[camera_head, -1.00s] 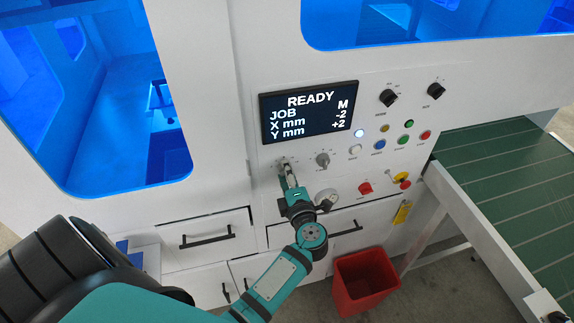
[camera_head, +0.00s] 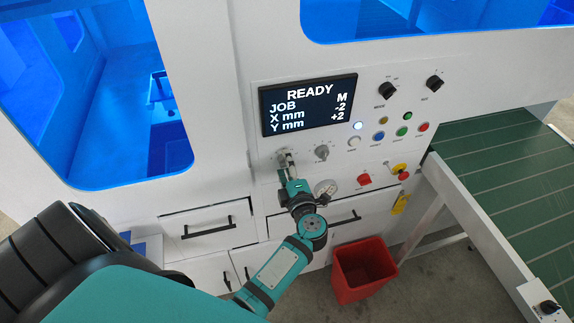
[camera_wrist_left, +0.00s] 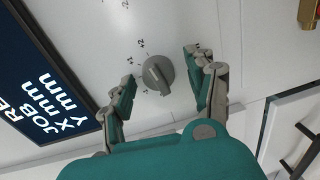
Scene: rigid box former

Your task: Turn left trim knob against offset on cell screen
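The cell screen (camera_head: 309,105) reads READY, JOB M, X mm -2, Y mm +2. The left trim knob, a grey round knob with a raised grip bar, shows in the left wrist view (camera_wrist_left: 157,74) with small scale numbers around it. My left gripper (camera_wrist_left: 160,72) is open, one finger on each side of the knob, with visible gaps to it. In the head view my left gripper (camera_head: 286,164) is at the panel below the screen and mostly hides this knob. The right trim knob (camera_head: 321,152) is clear to its right. My right gripper is not in view.
Right of the screen are black selector knobs (camera_head: 387,91) and several coloured buttons (camera_head: 379,136). A gauge (camera_head: 325,188) and red knob (camera_head: 364,180) are close to my left gripper. Drawers (camera_head: 209,229) and a red bin (camera_head: 363,270) are below; a green conveyor (camera_head: 500,155) is right.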

